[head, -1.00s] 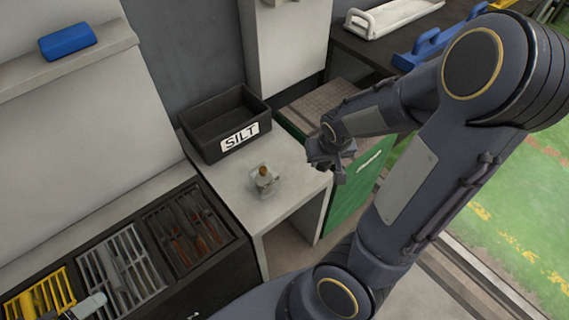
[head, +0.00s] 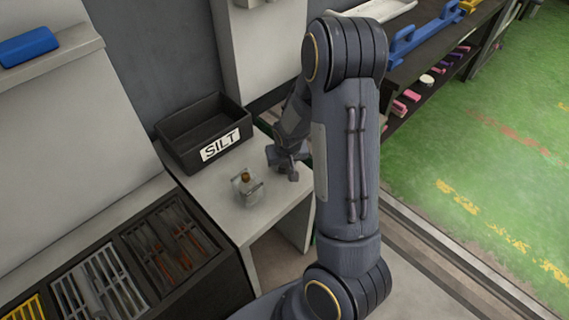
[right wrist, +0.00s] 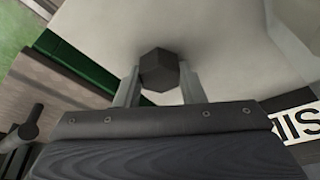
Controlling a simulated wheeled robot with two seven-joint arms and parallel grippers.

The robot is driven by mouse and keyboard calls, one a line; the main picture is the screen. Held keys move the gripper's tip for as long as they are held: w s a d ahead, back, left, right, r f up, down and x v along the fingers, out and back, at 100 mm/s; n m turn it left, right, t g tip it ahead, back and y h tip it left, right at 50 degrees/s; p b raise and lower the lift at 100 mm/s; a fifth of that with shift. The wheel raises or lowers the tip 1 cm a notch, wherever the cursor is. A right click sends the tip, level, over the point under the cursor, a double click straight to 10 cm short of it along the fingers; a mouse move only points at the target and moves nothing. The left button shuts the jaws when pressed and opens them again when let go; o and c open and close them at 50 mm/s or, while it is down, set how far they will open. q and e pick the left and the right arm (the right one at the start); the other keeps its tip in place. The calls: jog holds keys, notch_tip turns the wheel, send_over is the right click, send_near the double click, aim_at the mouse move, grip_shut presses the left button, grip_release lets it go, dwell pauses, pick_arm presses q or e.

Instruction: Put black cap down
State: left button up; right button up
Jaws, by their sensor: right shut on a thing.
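The black cap (right wrist: 159,69) is a dark hexagonal piece between the two light fingers of my right gripper (right wrist: 159,84) in the right wrist view. The gripper is shut on it. In the head view my right gripper (head: 287,164) hangs over the right part of the pale bench top (head: 215,192); the cap is hard to make out there. I cannot tell whether the cap touches the bench. My left gripper is not in view.
A small pale fitting with a brown top (head: 246,189) stands left of my gripper. A black bin marked SILT (head: 204,134) sits behind it. A dark rack with slotted trays (head: 130,255) is at lower left. Bench space around the fitting is clear.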

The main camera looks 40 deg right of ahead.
jog(key=shift+r, duration=0.1)
jog(key=o, duration=0.6)
jog(key=shift+f, duration=0.25)
jog(key=o, duration=0.5)
jog(key=shift+r, duration=0.1)
